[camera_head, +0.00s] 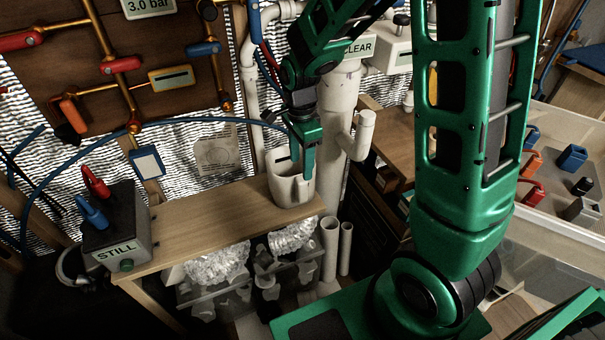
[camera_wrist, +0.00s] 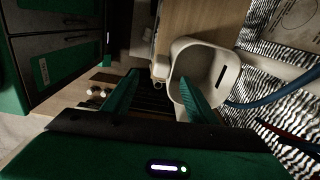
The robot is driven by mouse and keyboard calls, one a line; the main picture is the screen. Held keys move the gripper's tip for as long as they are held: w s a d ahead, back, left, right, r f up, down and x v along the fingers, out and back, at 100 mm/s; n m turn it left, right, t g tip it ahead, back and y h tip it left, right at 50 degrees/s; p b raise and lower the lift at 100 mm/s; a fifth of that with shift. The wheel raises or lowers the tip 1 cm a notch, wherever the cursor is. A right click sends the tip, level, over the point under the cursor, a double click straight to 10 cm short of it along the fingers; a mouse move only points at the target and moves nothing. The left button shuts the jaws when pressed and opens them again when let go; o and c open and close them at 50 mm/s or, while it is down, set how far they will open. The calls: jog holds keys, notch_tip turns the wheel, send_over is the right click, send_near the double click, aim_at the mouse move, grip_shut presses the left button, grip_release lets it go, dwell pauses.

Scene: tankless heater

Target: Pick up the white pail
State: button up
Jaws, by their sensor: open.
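The white pail (camera_head: 286,190) stands upright on the right end of the wooden bench, its open top facing up. My gripper (camera_head: 301,168) points down at the pail's right side. In the wrist view, my gripper (camera_wrist: 158,82) is open, with the left finger outside the pail (camera_wrist: 205,52) and the right finger over or inside its opening. The pail's near wall lies between the fingers. Whether either finger touches the pail, I cannot tell. The head view hides part of the far finger.
The wooden bench (camera_head: 205,220) is bare left of the pail, up to a grey box (camera_head: 122,232) marked STILL. White pipes (camera_head: 340,110) rise close behind and right of the pail. A blue hose (camera_head: 75,160) runs along the wall behind.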

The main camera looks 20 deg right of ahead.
aim_at(301, 178)
jog(key=shift+w+a+f, duration=0.15)
jog(key=shift+w+f, duration=0.2)
jog(key=shift+f, duration=0.05)
jog(key=shift+f+m, duration=0.3)
jog(key=f, duration=0.5)
jog(key=shift+w+d, duration=0.1)
jog(key=shift+d, duration=0.25)
jog(key=shift+f, duration=2.6)
jog(key=c, duration=1.3)
jog(key=shift+r, duration=0.1)
